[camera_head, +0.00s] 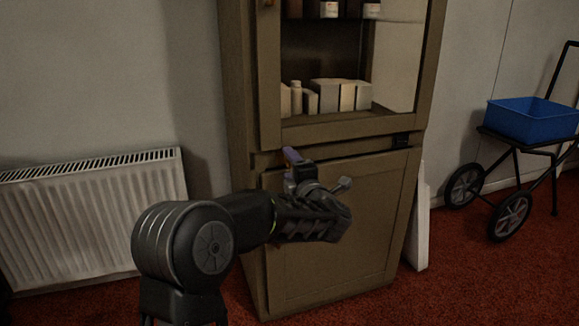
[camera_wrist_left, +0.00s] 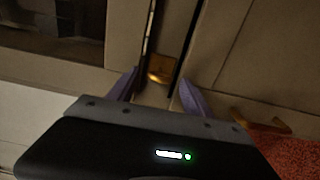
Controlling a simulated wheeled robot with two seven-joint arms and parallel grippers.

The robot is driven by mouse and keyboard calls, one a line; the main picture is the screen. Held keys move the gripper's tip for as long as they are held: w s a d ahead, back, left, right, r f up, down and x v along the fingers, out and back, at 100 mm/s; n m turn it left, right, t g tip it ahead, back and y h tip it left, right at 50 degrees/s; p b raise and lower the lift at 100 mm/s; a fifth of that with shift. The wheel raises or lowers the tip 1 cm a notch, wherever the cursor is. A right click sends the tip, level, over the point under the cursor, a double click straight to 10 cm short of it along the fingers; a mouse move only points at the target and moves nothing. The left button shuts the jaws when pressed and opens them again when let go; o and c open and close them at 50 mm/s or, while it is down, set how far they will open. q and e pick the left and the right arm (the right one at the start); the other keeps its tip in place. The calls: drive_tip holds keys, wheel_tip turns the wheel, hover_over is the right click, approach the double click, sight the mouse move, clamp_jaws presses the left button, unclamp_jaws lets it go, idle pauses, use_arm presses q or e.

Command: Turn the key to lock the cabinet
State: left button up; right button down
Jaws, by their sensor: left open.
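The brown cabinet (camera_head: 333,245) stands in front of me, with a glazed upper part and a solid lower door. My left gripper (camera_head: 294,158) is in front of the ledge between upper part and lower door, on the left side. In the left wrist view my left gripper (camera_wrist_left: 159,92) is open, with its two purple fingers apart. A small brass piece (camera_wrist_left: 162,68) shows between and just beyond the fingertips, at a dark seam of the cabinet. I cannot tell whether it is the key or a lock fitting, or whether a finger touches it. My right gripper is not in view.
A white radiator (camera_head: 90,215) stands at the left wall. A black cart with a blue bin (camera_head: 532,120) is at the right. Pale boxes (camera_head: 345,97) stand behind the glass. A brass handle (camera_wrist_left: 268,122) shows in the left wrist view. Red carpet (camera_head: 455,265) lies open at lower right.

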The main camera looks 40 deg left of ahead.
use_arm(q)
drive_tip(key=p+v, duration=0.2)
drive_tip(key=v, duration=0.5)
drive_tip(key=shift+d, duration=0.25)
drive_tip(key=shift+s, duration=0.15)
